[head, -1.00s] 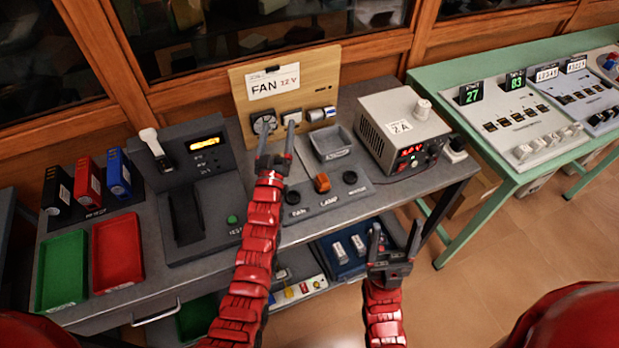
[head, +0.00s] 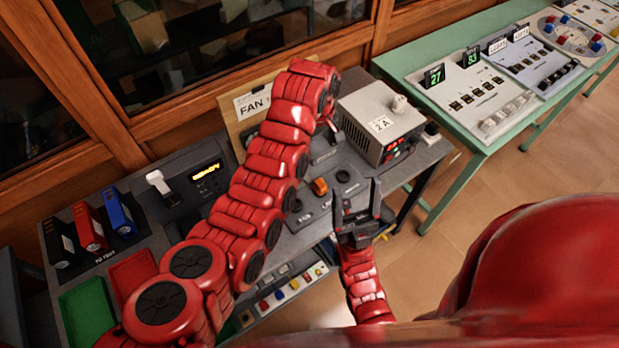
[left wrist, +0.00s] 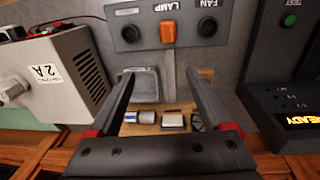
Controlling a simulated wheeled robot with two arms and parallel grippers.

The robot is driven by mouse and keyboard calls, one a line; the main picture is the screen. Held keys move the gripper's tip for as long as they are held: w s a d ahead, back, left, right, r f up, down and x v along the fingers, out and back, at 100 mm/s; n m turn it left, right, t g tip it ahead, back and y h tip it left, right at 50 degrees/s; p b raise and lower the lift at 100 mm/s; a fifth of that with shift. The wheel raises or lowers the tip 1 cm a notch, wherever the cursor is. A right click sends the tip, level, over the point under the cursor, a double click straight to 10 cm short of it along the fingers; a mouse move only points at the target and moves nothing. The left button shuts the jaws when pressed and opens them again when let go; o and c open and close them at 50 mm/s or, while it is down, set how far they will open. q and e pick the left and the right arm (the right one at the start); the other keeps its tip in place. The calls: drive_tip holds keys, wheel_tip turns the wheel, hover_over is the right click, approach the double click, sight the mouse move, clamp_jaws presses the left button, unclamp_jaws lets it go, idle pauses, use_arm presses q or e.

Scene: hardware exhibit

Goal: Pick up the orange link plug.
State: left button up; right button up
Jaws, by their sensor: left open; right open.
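The orange link plug (head: 319,186) sits on the grey socket panel, between two round dark sockets. In the left wrist view the plug (left wrist: 168,33) is in the middle position by the LAMP label, beyond my fingertips. My left gripper (left wrist: 158,76) is open and empty, its fingers apart over the panel and tray area. In the head view it is mostly hidden by my raised, bent left arm. My right gripper (head: 357,186) is open and empty near the bench's front edge, to the right of the plug.
The grey power supply (head: 382,120) stands right of the panel. A small grey tray (left wrist: 140,84) and the wooden FAN board (left wrist: 158,130) are behind the plug. The READY console (head: 195,180) is left. A green table (head: 470,140) stands at the right.

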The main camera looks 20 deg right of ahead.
use_arm(q)
drive_tip(key=s+r, duration=0.1)
drive_tip(key=b, duration=0.6)
approach(321, 183)
drive_tip(key=shift+w+a+f+g+y, duration=0.15)
drive_tip(key=shift+w+f+g+y, duration=0.2)
drive_tip(key=shift+w, duration=0.25)
wheel_tip(321, 183, down, 3)
drive_tip(key=shift+f+p, duration=0.2)
drive_tip(key=shift+p, duration=0.2)
drive_tip(key=shift+f, duration=0.55)
drive_tip(key=shift+f+p, duration=0.45)
drive_tip(key=shift+p, duration=0.15)
drive_tip(key=f, duration=0.1)
drive_tip(key=f+p, duration=0.1)
drive_tip(key=shift+s+d+f, duration=0.25)
drive_tip(key=shift+d+f, duration=0.1)
drive_tip(key=shift+f+b, duration=0.35)
drive_tip(key=shift+f, duration=0.6)
